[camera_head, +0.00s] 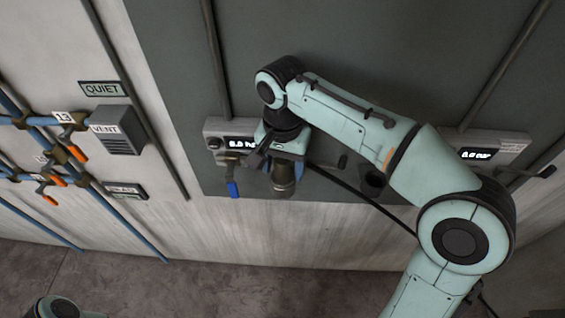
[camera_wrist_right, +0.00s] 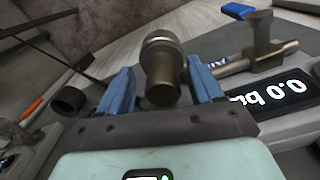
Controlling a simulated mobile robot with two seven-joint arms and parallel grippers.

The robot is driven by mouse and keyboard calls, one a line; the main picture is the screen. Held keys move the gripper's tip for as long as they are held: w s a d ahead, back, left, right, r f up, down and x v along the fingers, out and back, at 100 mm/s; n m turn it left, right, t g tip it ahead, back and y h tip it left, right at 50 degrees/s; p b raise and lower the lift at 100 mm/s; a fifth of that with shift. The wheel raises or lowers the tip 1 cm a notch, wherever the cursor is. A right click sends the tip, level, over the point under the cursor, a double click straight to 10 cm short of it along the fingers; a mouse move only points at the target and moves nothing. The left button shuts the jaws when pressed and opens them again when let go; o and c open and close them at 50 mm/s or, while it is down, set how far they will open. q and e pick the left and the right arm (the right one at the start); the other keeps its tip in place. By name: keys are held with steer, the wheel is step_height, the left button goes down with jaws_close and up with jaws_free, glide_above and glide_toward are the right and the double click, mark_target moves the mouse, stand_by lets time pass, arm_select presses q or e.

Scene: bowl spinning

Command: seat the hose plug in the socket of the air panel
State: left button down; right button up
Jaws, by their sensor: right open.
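The air panel (camera_head: 214,128) is a light grey unit on the dark wall board, with a display (camera_head: 240,142) that seems to read 0.0 bar. My right gripper (camera_head: 284,166) is in front of it. In the right wrist view its blue fingers (camera_wrist_right: 160,76) are open, one on each side of a metal cylindrical fitting (camera_wrist_right: 162,62), with narrow gaps. The fitting has a silver collar and a darker, narrower end; it shows below the gripper in the head view (camera_head: 284,180). I cannot tell whether it is the hose plug, the socket or both joined. My left gripper is out of view.
A blue-handled valve (camera_head: 233,188) is close left of the gripper. A black cup-like holder (camera_head: 373,182) and a dark hose-like line (camera_head: 355,194) are to the right. A second display panel (camera_head: 488,148) is farther right. Pipes and a VENT box (camera_head: 118,137) are left.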

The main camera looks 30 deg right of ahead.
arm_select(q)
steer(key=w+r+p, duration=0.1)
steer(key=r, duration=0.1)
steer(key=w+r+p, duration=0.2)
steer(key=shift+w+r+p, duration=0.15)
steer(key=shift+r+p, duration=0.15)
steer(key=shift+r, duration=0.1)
arm_select(e)
step_height(320, 180, up, 13)
